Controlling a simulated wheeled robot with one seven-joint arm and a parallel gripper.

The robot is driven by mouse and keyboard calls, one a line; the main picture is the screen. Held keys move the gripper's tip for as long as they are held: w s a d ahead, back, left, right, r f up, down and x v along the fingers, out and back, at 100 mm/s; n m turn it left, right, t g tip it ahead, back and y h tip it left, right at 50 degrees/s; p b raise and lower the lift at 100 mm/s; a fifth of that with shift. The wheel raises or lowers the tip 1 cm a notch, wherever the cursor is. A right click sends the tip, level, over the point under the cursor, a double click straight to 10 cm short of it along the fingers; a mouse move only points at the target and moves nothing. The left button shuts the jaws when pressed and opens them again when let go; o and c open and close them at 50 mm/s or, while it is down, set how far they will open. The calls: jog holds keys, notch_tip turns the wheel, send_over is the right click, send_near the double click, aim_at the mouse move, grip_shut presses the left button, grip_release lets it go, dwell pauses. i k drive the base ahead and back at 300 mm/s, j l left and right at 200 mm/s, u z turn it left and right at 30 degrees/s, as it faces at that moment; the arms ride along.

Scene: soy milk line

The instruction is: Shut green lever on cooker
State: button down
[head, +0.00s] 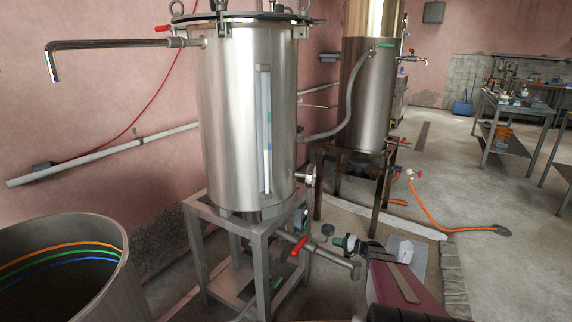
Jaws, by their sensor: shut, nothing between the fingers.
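A tall steel tank (228,120) with a clamped lid stands on a grey metal stand, left of centre; I take it to be the cooker. A small green part (278,282) shows low under it, by a hose, and another green part (304,216) shows at its lower right side. A second steel tank (366,100) behind has a green handle-like piece (385,45) near its top. Which of these is the lever, and whether it stands open or shut, is too small to tell. My gripper is not in view.
An outlet pipe with a red lever (299,246) juts from under the front tank. An open steel vat (70,265) is at lower left. An orange hose (432,218) lies on the floor, which is mostly clear to the right.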

aim_at(279, 281)
jog(key=k+l, duration=0.15)
jog(key=l, duration=0.15)
jog(key=k+l, duration=0.1)
jog(key=l, duration=0.2)
jog(key=k+l, duration=0.15)
jog(key=l, duration=0.2)
jog(key=k+l, duration=0.15)
jog(key=l, duration=0.15)
